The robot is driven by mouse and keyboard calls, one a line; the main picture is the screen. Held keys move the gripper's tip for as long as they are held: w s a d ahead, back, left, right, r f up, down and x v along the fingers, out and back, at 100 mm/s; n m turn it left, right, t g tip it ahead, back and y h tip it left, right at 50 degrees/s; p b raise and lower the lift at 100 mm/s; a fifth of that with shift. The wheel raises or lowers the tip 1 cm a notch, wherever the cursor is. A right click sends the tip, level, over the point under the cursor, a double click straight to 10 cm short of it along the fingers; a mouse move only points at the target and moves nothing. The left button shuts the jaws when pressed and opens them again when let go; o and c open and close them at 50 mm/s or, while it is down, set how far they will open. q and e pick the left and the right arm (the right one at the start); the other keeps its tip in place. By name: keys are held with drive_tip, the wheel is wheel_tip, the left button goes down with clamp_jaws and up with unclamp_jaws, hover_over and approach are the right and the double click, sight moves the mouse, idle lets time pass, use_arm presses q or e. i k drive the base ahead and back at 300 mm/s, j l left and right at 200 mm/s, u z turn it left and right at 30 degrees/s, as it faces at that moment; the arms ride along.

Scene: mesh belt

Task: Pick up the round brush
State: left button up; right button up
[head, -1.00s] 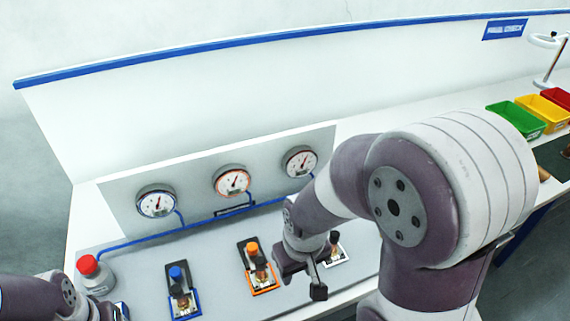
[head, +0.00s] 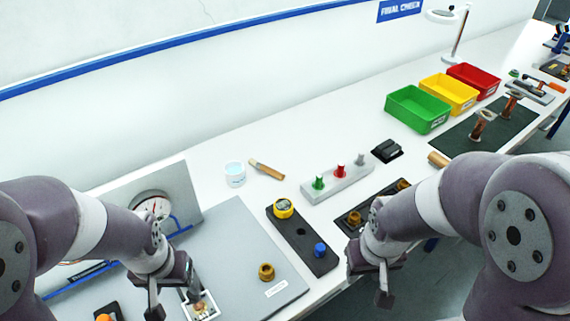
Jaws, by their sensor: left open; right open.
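A wooden-handled tool (head: 266,169) with a darker end lies on the white bench, right of a small clear cup; it may be the round brush, but its tip is too small to tell. A short tan cylinder (head: 437,159) lies by the dark mat's left edge; I cannot tell what it is. My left gripper (head: 174,298) is open above the grey panel, near a small fitting in a white frame. My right gripper (head: 371,283) is open in front of the bench's front edge, below the dark strip with brass parts. Both grippers are apart from the tool and the cylinder.
Green (head: 417,109), yellow (head: 449,93) and red (head: 474,81) bins stand at the back right. A clear cup (head: 235,174), a dark block with yellow and blue knobs (head: 301,238), a grey peg block (head: 338,184) and a dark mat (head: 490,130) occupy the bench. The back strip left of the bins is clear.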

sight(264, 167)
drive_tip(key=u, duration=1.2)
drive_tip(key=i+l+u, duration=0.2)
drive_tip(key=l, duration=0.3)
drive_tip(key=l+u, duration=0.2)
drive_tip(key=l, duration=0.25)
drive_tip(key=k, duration=0.05)
